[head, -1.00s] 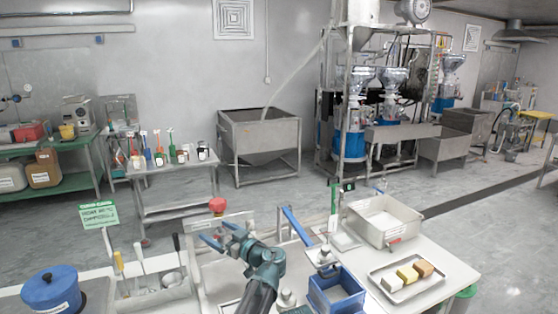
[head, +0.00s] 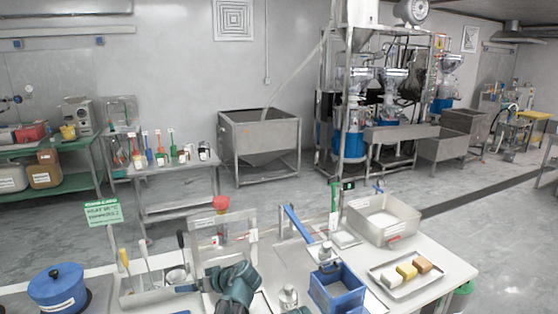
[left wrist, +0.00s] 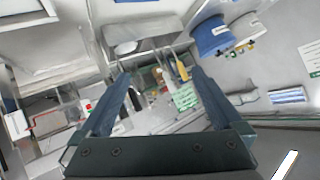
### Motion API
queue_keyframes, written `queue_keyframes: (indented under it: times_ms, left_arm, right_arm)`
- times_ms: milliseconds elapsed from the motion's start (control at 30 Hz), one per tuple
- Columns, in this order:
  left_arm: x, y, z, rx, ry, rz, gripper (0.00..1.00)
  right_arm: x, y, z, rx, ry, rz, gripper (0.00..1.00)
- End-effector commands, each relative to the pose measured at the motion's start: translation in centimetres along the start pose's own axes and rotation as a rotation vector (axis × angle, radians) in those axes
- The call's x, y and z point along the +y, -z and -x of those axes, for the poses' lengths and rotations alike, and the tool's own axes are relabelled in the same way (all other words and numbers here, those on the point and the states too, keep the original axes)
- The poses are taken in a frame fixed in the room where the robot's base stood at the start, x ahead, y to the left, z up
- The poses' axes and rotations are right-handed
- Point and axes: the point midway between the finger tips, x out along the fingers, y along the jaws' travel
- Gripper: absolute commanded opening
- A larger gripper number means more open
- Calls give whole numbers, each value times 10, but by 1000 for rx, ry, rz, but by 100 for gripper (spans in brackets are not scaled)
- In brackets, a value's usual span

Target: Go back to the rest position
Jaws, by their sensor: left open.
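My left gripper shows in the left wrist view (left wrist: 160,76) with its two dark blue fingers spread wide and nothing between them. In the head view my left arm is low at the bottom centre, over the front of the white worktable (head: 443,262). Its gripper there is folded toward the lower left and shows only in part. I cannot make out my right gripper in either view.
A blue pot (head: 56,288) stands at lower left beside a tool tray (head: 160,293). A blue bin (head: 337,288), a metal tub (head: 384,220) and a tray of coloured blocks (head: 397,284) are on the right. A red knob (head: 220,203) rises behind my arm.

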Motion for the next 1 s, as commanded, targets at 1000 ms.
queue_keyframes:
  times_ms: [1000]
  left_arm:
    - [-22,-220,115,-678,-728,-744,100]
  right_arm:
    - [0,0,0,0,0,0,0]
